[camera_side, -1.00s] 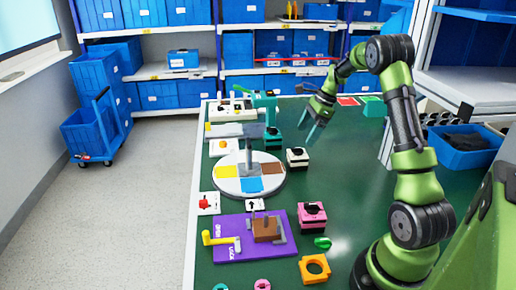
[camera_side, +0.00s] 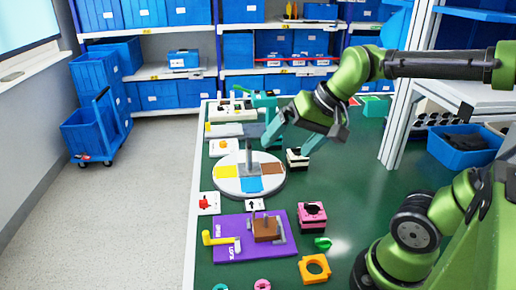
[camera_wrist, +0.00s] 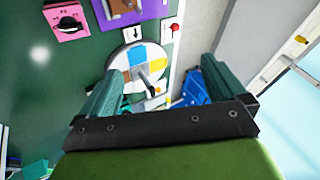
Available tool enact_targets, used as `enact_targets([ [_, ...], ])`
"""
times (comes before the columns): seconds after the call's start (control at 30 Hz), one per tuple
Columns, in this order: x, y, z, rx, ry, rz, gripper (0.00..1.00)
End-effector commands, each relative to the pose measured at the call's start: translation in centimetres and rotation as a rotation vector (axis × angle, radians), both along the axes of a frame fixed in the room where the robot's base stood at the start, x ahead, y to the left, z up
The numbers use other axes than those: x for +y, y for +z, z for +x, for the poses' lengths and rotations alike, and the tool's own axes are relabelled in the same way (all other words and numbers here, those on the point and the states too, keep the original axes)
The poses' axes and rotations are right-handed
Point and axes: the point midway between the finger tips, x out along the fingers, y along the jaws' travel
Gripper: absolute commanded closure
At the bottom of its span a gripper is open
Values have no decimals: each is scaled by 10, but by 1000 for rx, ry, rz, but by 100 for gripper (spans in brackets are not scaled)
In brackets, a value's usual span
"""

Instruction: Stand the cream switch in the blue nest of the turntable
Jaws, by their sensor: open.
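The cream switch (camera_side: 297,158), a pale block with a black top, stands on the green table right of the turntable (camera_side: 228,189). The turntable is a white disc with yellow, brown and blue areas around a grey post; its blue area (camera_side: 250,184) faces the front in the side view. My gripper (camera_side: 287,148) is open, its teal fingers pointing down and spread above the switch; the right finger appears close to it. I cannot tell whether they touch.
A purple board (camera_side: 225,246) with a yellow handle and brown block lies in front. A pink switch (camera_side: 312,215) and an orange ring (camera_side: 314,269) stand to its right. The grey post (camera_side: 249,152) rises close to my left finger. The table's right middle is clear.

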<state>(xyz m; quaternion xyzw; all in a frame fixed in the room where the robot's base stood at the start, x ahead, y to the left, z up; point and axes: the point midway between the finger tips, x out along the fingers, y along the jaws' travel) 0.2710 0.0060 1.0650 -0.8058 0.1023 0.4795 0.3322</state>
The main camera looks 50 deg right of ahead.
Motion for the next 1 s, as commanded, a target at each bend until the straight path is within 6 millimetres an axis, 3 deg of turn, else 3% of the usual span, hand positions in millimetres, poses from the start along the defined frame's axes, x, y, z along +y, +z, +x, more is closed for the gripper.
enact_targets([
  [0.1, 19, -6, -24, -82, 158, -95, 2],
  [0.2, 26, -9, -33, -116, 225, -139, 2],
  [0.67, 27, -11, -35, -125, 242, -151, 2],
  [0.87, 17, -12, -20, -33, 154, -73, 2],
  [1.0, -7, -17, 9, 123, -20, 91, 2],
])
